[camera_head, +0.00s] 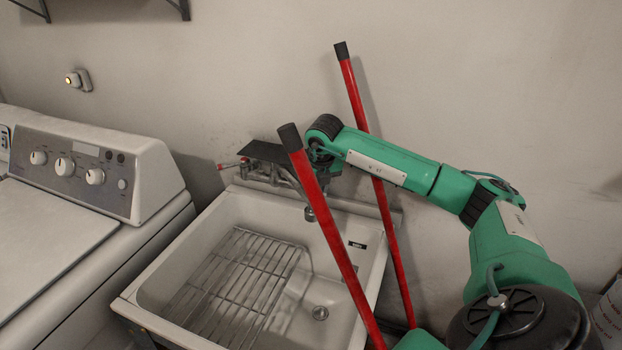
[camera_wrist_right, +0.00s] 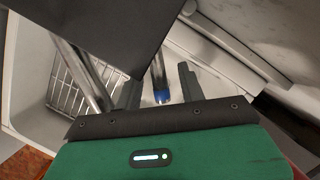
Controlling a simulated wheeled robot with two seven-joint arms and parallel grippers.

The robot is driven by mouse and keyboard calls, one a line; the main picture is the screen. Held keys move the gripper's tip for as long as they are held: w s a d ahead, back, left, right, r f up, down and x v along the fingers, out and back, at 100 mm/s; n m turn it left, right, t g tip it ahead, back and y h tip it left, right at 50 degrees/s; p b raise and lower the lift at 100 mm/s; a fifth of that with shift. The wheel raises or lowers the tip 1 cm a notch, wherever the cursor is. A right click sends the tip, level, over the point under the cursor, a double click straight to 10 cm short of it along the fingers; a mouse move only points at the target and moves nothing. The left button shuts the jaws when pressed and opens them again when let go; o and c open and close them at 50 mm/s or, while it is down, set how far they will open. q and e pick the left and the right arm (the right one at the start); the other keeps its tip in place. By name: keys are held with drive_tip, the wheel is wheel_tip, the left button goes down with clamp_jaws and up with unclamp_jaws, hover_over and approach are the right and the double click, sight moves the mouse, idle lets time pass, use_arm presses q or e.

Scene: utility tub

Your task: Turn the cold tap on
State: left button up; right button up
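The faucet (camera_head: 268,177) is mounted on the back rim of the white tub (camera_head: 215,225). Its red-tipped tap handle (camera_head: 228,165) points left. In the right wrist view a blue-tipped metal tap handle (camera_wrist_right: 161,95) lies between the spread dark fingers of my right gripper (camera_wrist_right: 158,85). The gripper is open, with gaps visible on both sides of the handle. In the head view a red pole partly hides my right gripper and the blue handle cannot be made out. The metal spout (camera_wrist_right: 84,73) is left of the gripper. My left gripper is out of view.
Two long red poles with black ends, one nearer (camera_head: 330,235) and one farther (camera_head: 382,200), stand by the tub's right side, close to my right arm. A dark plate (camera_head: 264,152) covers part of the faucet. A wire rack (camera_head: 235,285) lies in the tub. A washing machine (camera_head: 75,225) is left.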

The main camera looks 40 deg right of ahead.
drive_tip(key=c, duration=0.8)
drive_tip(key=shift+w+a+m+g+h+p, duration=0.2)
drive_tip(key=shift+w+a+m+h+p, duration=0.25)
drive_tip(key=shift+m, duration=0.7)
drive_tip(key=shift+w+a+m+g+h+p, duration=0.1)
drive_tip(key=shift+w+a+m+g, duration=0.15)
drive_tip(key=shift+a+m, duration=0.65)
drive_tip(key=shift+w+d+m, duration=0.1)
drive_tip(key=shift+d+m, duration=0.15)
